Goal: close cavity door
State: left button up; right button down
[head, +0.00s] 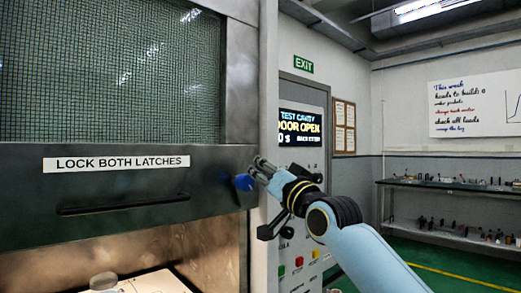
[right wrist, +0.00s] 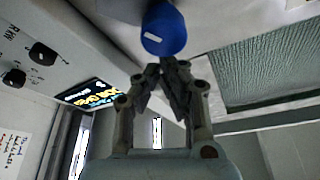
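The cavity door (head: 120,200) is a dark panel with a green mesh window (head: 110,70), a "LOCK BOTH LATCHES" label and a slot-like handle (head: 122,203). It stands above a lit open cavity (head: 190,255). A blue knob (head: 243,182) sits at the door's right edge; it shows large in the right wrist view (right wrist: 163,28). My right gripper (head: 257,170) is at this knob. In the right wrist view its fingertips (right wrist: 166,66) come together just short of the knob, with nothing visible between them; contact is unclear. My left gripper is not in view.
A control panel right of the door has a display (head: 300,127) reading "DOOR OPEN", with red (head: 299,261) and green (head: 281,271) buttons below. A pale sheet or tray (head: 150,283) with a round item lies in the cavity. Shelves (head: 450,185) stand far right beyond green floor.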

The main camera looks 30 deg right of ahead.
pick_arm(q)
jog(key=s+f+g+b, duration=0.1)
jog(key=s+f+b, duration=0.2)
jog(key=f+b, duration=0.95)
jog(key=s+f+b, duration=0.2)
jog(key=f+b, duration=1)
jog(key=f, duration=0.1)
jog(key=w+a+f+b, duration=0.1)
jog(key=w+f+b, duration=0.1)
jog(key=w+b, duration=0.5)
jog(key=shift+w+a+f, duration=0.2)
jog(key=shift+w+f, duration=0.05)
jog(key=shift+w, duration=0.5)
pick_arm(e)
notch_tip(320, 180, down, 42)
